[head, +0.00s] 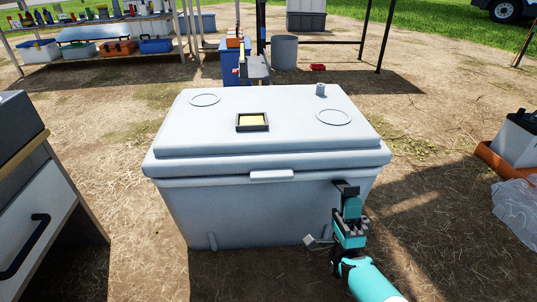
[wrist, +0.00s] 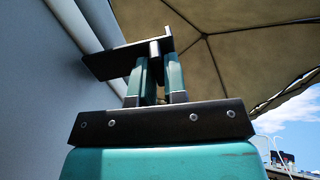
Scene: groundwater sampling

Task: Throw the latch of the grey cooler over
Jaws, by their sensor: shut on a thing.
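The grey cooler (head: 215,215) stands on the ground in front of me with its lid (head: 205,128) down. Its dark latch (head: 346,187) is at the right part of the front, just below the lid edge. My teal gripper (head: 350,205) is at the latch, fingers pointing up. In the wrist view the latch shows as a dark plate with a pin (wrist: 112,62), beside the cooler's grey wall (wrist: 45,80). My gripper's two fingers (wrist: 160,78) are shut on it from below. The fingertips partly hide the latch in the head view.
A pale handle (head: 272,175) sits at the lid's front middle. A cabinet (head: 40,215) stands close at the left. A clear plastic bag (head: 515,205) and an orange pipe (head: 492,165) lie at the right. The ground between is open. A canopy (wrist: 215,45) is overhead.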

